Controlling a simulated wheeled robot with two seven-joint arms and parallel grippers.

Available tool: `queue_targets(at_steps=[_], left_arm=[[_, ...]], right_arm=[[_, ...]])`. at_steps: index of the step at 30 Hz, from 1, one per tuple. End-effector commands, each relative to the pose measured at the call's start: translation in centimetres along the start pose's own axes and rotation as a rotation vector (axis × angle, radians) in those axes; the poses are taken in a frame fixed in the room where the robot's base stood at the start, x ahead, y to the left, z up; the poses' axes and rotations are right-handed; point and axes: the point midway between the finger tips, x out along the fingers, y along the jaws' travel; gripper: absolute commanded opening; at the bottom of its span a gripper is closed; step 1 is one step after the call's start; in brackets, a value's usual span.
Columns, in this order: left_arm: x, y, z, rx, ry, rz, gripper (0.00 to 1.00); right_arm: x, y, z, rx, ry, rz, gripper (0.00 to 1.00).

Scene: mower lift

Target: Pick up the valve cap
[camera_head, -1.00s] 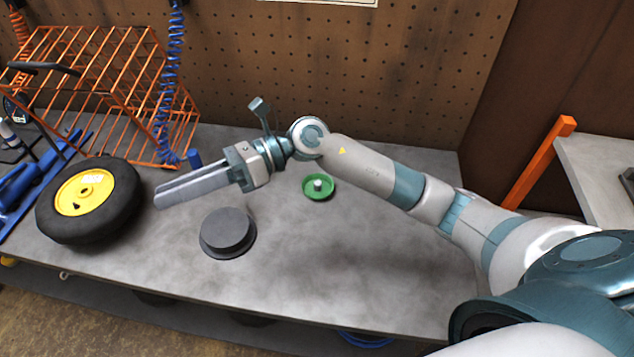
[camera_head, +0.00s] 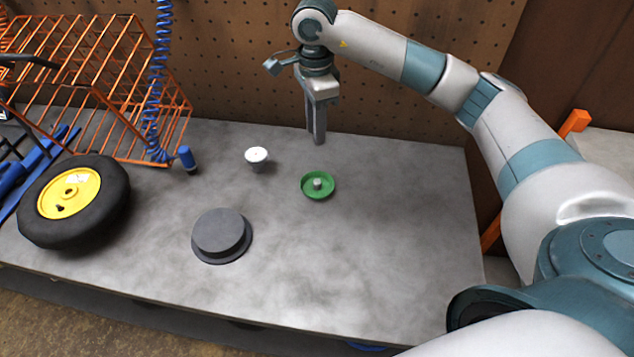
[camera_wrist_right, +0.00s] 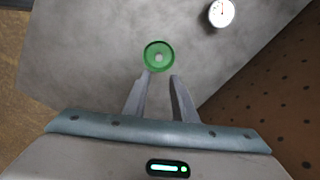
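The valve cap (camera_head: 317,184) is a small light grey piece in a round green dish (camera_head: 326,192) on the grey workbench. In the right wrist view, the cap (camera_wrist_right: 158,57) sits near the middle of the dish (camera_wrist_right: 147,62). My right gripper (camera_head: 318,141) points down above the bench, behind the dish and close to the pegboard. Its two fingers (camera_wrist_right: 161,77) are apart with nothing between them, and the dish shows just beyond their tips. My left gripper is not in view.
A white round gauge (camera_head: 256,155) stands left of the dish. A dark grey round block (camera_head: 221,235) is in front. A wheel with a yellow hub (camera_head: 75,196), an orange wire cage (camera_head: 85,80) and a blue coiled hose (camera_head: 160,85) are at left. The bench's right side is clear.

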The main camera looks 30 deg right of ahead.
Motion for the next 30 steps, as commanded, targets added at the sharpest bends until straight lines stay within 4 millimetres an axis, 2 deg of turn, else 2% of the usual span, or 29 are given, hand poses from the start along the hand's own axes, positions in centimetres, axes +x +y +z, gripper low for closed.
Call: queue_targets(at_steps=[7, 11, 17, 30], left_arm=[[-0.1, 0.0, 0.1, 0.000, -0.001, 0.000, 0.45], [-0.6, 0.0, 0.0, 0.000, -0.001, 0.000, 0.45], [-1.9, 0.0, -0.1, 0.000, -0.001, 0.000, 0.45], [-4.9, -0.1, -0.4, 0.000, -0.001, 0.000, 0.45]], right_arm=[[0.2, 0.1, 0.1, -0.001, -0.003, 0.002, 0.25], [0.9, 0.1, 0.1, -0.001, -0.003, 0.005, 0.25], [3.7, 0.2, 0.2, -0.001, -0.004, 0.007, 0.25], [11.0, 0.2, 0.2, -0.001, -0.005, 0.004, 0.25]])
